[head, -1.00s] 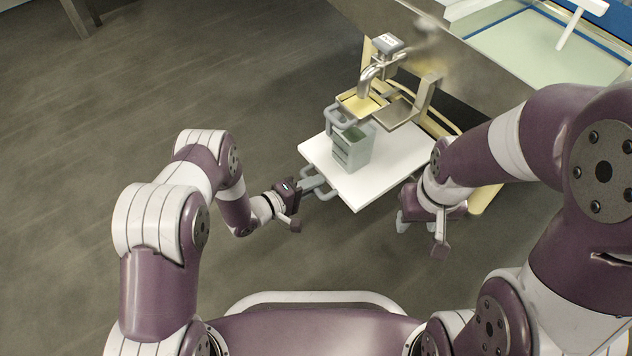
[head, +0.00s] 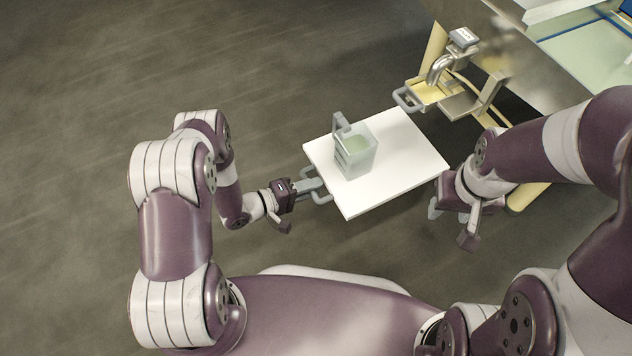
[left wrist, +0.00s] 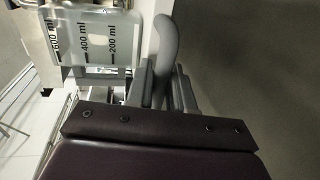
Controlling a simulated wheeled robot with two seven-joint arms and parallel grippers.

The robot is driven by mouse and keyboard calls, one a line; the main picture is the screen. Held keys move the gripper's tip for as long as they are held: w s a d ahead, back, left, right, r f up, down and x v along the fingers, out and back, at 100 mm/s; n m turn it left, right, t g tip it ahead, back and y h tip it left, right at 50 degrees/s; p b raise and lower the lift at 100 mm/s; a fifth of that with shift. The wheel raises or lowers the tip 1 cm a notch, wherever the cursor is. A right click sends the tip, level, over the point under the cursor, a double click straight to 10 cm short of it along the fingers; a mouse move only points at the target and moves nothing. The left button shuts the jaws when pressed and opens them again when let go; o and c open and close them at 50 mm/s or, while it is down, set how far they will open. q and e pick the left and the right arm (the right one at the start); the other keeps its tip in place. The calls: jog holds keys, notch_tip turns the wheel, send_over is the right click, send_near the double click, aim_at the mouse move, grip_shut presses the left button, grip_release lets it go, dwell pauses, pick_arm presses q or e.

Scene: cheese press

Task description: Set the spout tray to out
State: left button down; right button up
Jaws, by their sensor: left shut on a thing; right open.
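A white tray (head: 390,185) with a grey handle (head: 322,198) lies level in front of the machine. My left gripper (head: 314,187) is shut on that handle; the handle also shows between its fingers in the left wrist view (left wrist: 163,50). A clear measuring jug (head: 355,155) with pale liquid stands upright on the tray; its ml marks show in the left wrist view (left wrist: 95,38). A yellow tray (head: 428,91) with its own grey handle (head: 404,99) sits below the metal spout (head: 438,69). My right gripper (head: 448,212) is open beside the white tray's right end, its fingertips partly hidden.
A metal bracket or plate (head: 462,105) stands right of the yellow tray. The steel machine (head: 500,45) with a pale green basin (head: 590,55) fills the upper right. The floor (head: 200,70) to the left is clear. What supports the white tray underneath is hidden.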

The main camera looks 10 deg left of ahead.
pick_arm(q)
jog(key=shift+s+a, duration=0.15)
jog(key=shift+s, duration=0.05)
jog(key=c, duration=1.2)
grip_release()
jog(key=shift+o, duration=0.2)
jog(key=shift+a, duration=0.1)
jog(key=p+v, duration=0.5)
jog(key=v, duration=0.7)
jog(key=shift+a, duration=0.15)
